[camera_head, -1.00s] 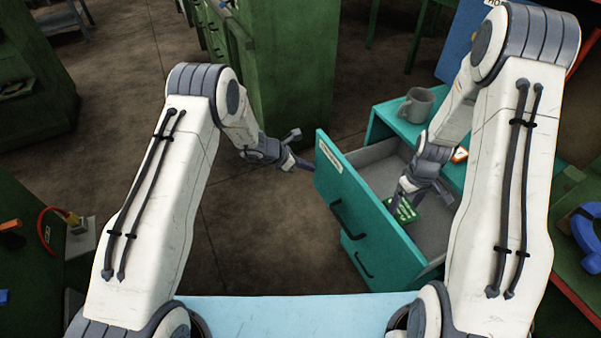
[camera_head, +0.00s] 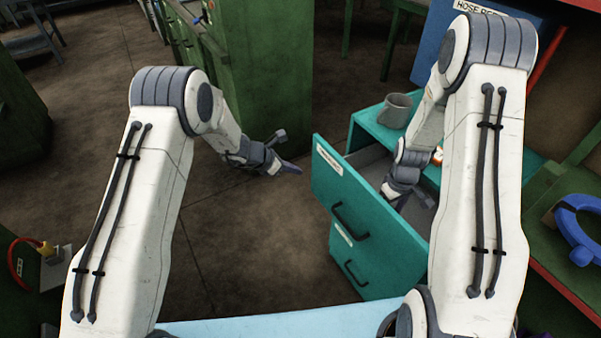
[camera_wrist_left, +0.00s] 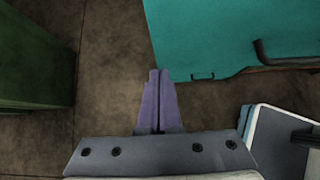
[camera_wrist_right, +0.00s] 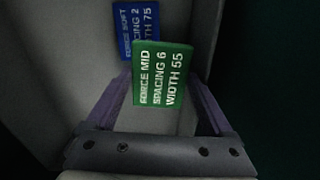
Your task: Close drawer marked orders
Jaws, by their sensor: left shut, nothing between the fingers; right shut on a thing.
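The teal drawer (camera_head: 365,210) in the teal cabinet stands open. Its front has a black handle and a white label (camera_head: 329,159) too small to read here. My left gripper (camera_head: 292,168) is shut and empty, just left of the drawer front and apart from it; it also shows in the left wrist view (camera_wrist_left: 159,78). My right gripper (camera_head: 395,197) is inside the open drawer, its tips partly hidden by the drawer front. In the right wrist view its fingers are shut on a green card (camera_wrist_right: 162,75) reading "FORCE MID SPACING 6 WIDTH 55".
A blue card (camera_wrist_right: 137,30) lies in the drawer beyond the green one. A lower teal drawer (camera_head: 355,262) is shut. A green cabinet (camera_head: 255,90) stands behind; floor between is clear.

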